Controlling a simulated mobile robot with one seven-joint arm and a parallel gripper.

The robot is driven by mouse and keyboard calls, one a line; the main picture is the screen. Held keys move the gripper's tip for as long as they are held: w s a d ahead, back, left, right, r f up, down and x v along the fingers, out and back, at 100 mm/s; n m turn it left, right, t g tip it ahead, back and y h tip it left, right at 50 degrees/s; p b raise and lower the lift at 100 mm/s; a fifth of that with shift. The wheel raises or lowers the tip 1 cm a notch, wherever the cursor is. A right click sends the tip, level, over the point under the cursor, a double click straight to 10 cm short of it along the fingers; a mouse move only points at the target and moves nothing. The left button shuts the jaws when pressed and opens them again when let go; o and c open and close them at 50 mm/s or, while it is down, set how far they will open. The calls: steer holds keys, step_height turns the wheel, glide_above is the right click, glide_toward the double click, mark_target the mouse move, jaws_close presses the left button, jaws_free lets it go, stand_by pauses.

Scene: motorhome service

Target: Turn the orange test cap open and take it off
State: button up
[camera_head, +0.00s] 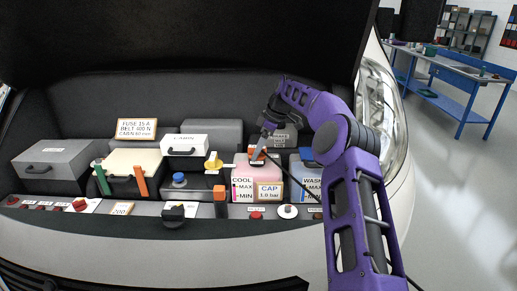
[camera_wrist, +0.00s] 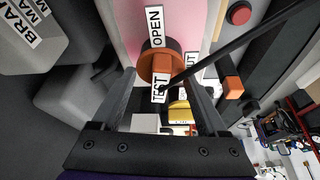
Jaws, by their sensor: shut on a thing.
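The orange test cap (camera_head: 256,153) sits at the top of the pink coolant tank (camera_head: 243,172), under my gripper (camera_head: 260,147). In the wrist view the cap (camera_wrist: 148,66) shows as a round orange disc between the fingertips of my gripper (camera_wrist: 160,80). The fingers are shut on the cap from both sides. A TEST label (camera_wrist: 159,89) lies over the cap's near part, and an OPEN label (camera_wrist: 155,27) shows on the pink surface just beyond it. My arm hides part of the cap in the head view, and its seat on the tank is not clear.
A yellow cap (camera_head: 213,160) stands just left of the tank. A CAP 1.0 bar sign (camera_head: 268,192) stands in front of it, and a blue-capped washer tank (camera_head: 306,170) is to the right. A dark rod crosses close by in the wrist view (camera_wrist: 235,45). The raised hood hangs above.

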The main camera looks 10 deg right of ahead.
mark_target(255, 146)
jaws_close()
steer(key=shift+r, duration=0.5)
stand_by(0.3)
steer(key=shift+o, duration=2.1)
jaws_free()
jaws_close()
steer(key=shift+r, duration=0.2)
steer(key=shift+r, duration=0.9)
